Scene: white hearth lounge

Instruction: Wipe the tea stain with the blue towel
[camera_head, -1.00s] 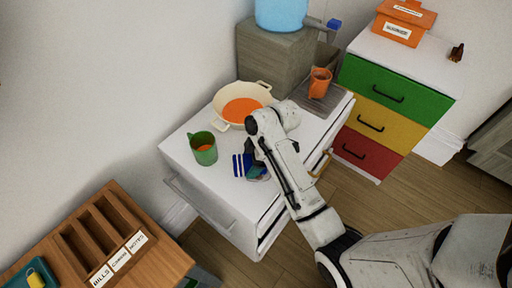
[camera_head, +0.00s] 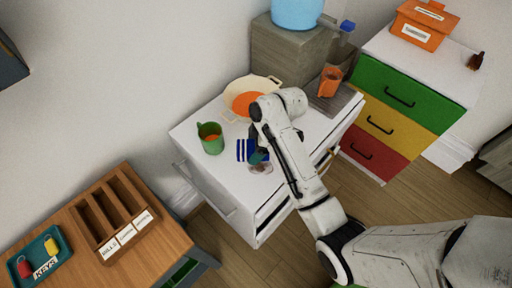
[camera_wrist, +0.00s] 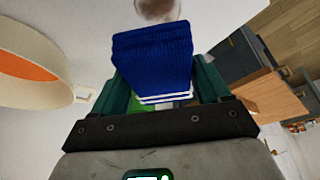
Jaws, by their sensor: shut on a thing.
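The blue towel (camera_head: 243,150), with white stripes at one end, is at the white cabinet's top (camera_head: 195,160). It also fills the middle of the wrist view (camera_wrist: 153,50). My gripper (camera_wrist: 160,78) is shut on it, with green fingers on either side. In the head view my gripper (camera_head: 259,156) is partly hidden by my wrist. The tea stain (camera_head: 262,169) is a brownish patch on the white top, just in front of the towel. In the wrist view the stain (camera_wrist: 157,8) shows at the top edge, beyond the towel. I cannot tell whether the towel touches the surface.
A green cup (camera_head: 210,139) stands left of the towel. A cream pan (camera_head: 232,108) with orange contents sits behind. An orange mug (camera_head: 330,82) is at the back right. A wooden organizer (camera_head: 100,220) stands on a separate table at lower left.

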